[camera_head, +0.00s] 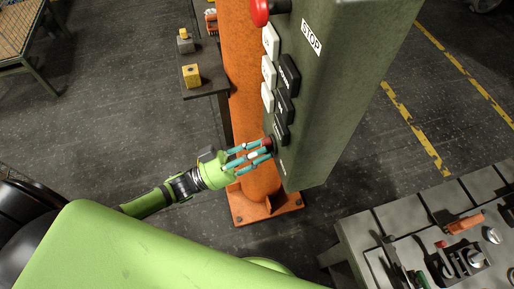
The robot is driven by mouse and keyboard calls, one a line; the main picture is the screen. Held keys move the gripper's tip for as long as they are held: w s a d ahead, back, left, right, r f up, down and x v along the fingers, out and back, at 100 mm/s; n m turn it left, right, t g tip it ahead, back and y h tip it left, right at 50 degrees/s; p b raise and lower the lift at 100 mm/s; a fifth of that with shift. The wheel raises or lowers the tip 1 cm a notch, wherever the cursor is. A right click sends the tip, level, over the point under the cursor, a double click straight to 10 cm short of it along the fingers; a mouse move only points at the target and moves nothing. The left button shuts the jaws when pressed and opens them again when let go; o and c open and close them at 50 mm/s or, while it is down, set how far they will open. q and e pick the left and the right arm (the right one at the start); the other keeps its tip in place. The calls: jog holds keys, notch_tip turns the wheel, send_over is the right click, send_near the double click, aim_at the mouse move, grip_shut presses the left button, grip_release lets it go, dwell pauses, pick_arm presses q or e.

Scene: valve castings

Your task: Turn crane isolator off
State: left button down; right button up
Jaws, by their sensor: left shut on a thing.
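The grey-green crane control box (345,85) hangs at the upper middle, beside the orange column. Its left face carries a red mushroom button (260,11) at the top, with white and black push buttons below. A small dark red crane isolator knob (268,142) sits low on that face. My left gripper (264,152), with teal fingers, reaches in from the left and is shut on this knob. The fingers hide most of the knob, so its turn position cannot be told. My right gripper is not in view.
The orange column (248,70) stands on a bolted base behind my left gripper. A dark bench (208,85) with yellow blocks is at the back left. A grey slotted table (385,222) with tools is at the lower right. Open floor lies to the left.

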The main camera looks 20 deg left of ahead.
pick_arm(q)
jog(key=shift+n, duration=0.3)
jog(key=c, duration=1)
grip_release()
jog(key=v, duration=1.2)
